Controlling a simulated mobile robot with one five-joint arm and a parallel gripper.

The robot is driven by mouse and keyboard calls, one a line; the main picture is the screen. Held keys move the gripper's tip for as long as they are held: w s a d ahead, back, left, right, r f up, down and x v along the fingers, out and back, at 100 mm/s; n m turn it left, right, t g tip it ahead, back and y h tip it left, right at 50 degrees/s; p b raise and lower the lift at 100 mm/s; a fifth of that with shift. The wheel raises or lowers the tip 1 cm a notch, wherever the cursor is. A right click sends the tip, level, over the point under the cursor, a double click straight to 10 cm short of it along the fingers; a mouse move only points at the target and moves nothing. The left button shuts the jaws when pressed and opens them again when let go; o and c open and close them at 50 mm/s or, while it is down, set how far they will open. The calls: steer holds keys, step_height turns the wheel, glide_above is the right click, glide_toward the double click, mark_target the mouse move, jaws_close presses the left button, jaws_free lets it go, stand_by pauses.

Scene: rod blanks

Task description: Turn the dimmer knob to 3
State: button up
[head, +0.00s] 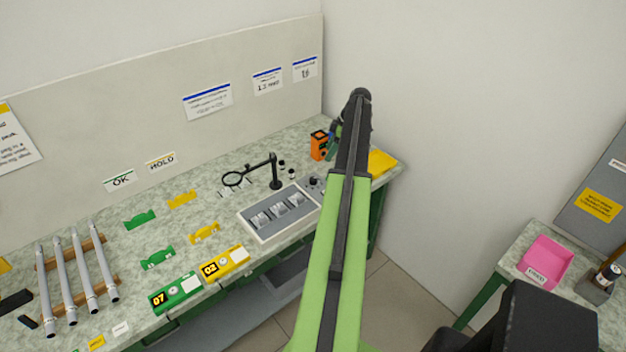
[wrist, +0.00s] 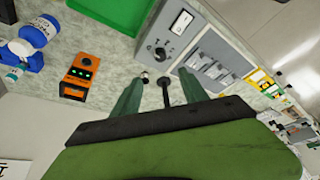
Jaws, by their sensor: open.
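The dimmer knob (wrist: 161,52) is a dark round knob on a grey panel in the wrist view, beside a white switch (wrist: 181,21). It also shows in the head view (head: 315,182), close to the left of my arm. Its scale and pointer are too small to read. My gripper (wrist: 161,78) is open, with its two green fingers apart and nothing held between them. The knob shows beyond the fingertips, and the fingers do not appear to touch it. In the head view my arm hides most of the gripper.
A grey tray with several pale blocks (head: 262,218) lies beside the knob. A black magnifier stand (head: 275,172) rises behind it. An orange device (head: 319,146) and a blue bottle (wrist: 37,31) stand nearby. Rods (head: 78,268) rest on a wooden rack at the left.

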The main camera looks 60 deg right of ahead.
mark_target(313, 179)
steer(key=b+x, duration=1.3)
steer(key=x, duration=0.2)
steer(key=shift+f, duration=0.2)
steer(key=shift+a+r, duration=0.1)
jaws_close()
